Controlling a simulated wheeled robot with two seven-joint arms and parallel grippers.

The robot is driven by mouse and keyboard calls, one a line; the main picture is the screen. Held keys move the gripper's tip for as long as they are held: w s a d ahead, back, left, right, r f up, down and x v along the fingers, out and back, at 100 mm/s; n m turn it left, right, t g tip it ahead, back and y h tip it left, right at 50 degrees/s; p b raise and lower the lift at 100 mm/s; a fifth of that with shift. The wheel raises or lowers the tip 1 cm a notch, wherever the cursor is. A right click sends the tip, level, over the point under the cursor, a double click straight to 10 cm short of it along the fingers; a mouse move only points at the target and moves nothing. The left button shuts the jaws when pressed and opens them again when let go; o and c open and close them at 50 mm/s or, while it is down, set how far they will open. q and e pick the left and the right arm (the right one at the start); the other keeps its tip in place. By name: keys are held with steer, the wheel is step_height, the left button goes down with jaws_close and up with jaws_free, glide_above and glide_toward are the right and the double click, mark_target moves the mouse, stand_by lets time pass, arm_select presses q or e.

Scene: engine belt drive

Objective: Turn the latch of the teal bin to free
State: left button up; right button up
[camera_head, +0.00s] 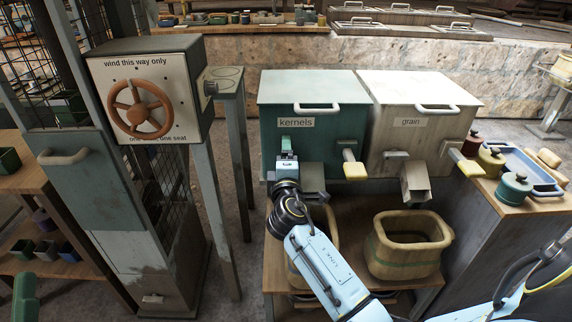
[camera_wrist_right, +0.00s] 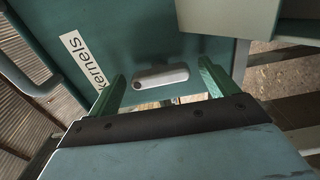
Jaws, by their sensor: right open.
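The teal bin (camera_head: 330,135), labelled "kernels", stands at the middle of the head view; its front panel (camera_wrist_right: 205,48) fills much of the right wrist view. A pale grey elongated latch (camera_wrist_right: 162,77) is on that front, with a dark round spot at one end. My right gripper (camera_head: 286,146) is at the front of the bin, below the label. In the wrist view its green fingers (camera_wrist_right: 163,80) are open, one on either side of the latch, with visible gaps. Whether the fingers reach to the panel is unclear. The gripper hides the latch in the head view.
A yellow-ended handle (camera_head: 354,170) sticks out at the teal bin's lower right. The grain bin (camera_head: 420,143) stands close on the right, with a metal chute. A wooden tub (camera_head: 408,250) stands below. A crank-wheel cabinet (camera_head: 142,105) stands to the left.

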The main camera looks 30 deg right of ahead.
arm_select(q)
step_height(320, 180, down, 9)
steer(key=w+a+g+y+p, duration=0.1)
steer(key=g+y+p, duration=0.1)
steer(key=g, duration=0.4)
steer(key=shift+w, duration=0.35)
arm_select(e)
steer(key=v, duration=1.3)
steer(key=shift+a, duration=0.2)
steer(key=shift+s, duration=0.15)
